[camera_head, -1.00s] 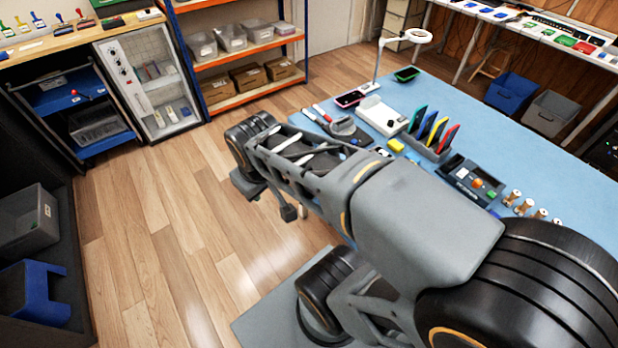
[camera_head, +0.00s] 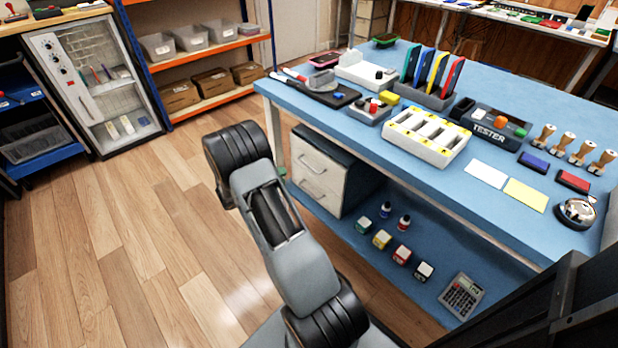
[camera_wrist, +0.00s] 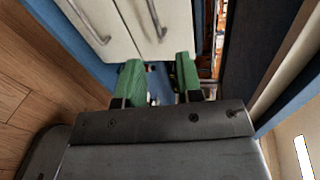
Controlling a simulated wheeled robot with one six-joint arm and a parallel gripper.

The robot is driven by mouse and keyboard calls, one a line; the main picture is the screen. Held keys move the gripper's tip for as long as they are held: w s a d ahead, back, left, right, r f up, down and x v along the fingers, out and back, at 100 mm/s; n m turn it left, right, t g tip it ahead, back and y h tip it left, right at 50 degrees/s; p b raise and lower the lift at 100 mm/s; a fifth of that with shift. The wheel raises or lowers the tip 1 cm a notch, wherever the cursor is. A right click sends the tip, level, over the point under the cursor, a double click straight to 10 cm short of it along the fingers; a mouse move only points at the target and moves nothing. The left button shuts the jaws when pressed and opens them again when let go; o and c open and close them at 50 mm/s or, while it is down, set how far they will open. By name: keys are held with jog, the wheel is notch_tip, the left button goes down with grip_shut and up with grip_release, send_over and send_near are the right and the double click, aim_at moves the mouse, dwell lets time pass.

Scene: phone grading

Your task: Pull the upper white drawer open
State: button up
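The drawer unit, with a dark top, stands under the blue table in the head view. Its upper white drawer (camera_head: 320,156) and lower white drawer (camera_head: 315,190) both look shut. In the wrist view the unit is turned sideways. The upper drawer (camera_wrist: 171,36) with its bar handle (camera_wrist: 157,18) is on the right, and the lower drawer (camera_wrist: 105,20) is on the left. My gripper (camera_wrist: 158,78) has green fingers spread apart with nothing between them. It is close to the drawer fronts, apart from both handles. My arm mostly hides it in the head view.
The blue table (camera_head: 450,185) has a leg near the unit's left side. Its lower shelf (camera_head: 400,290) holds several small bottles and boxes and a calculator (camera_head: 461,296). The wood floor (camera_head: 130,240) to the left is clear.

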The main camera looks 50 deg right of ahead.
aim_at(309, 166)
jog(key=shift+n, duration=0.6)
jog(key=shift+w+f+b+x, duration=0.15)
jog(key=shift+b+x, duration=0.6)
jog(key=shift+x, duration=1.65)
jog(key=shift+w+f+b+x, duration=0.2)
jog(key=shift+b+x, duration=0.6)
jog(key=shift+x, duration=1.6)
jog(key=shift+f+b+x, duration=0.25)
jog(key=shift+b+x, duration=0.5)
jog(key=shift+x, duration=1.65)
jog(key=shift+a, duration=0.1)
grip_shut()
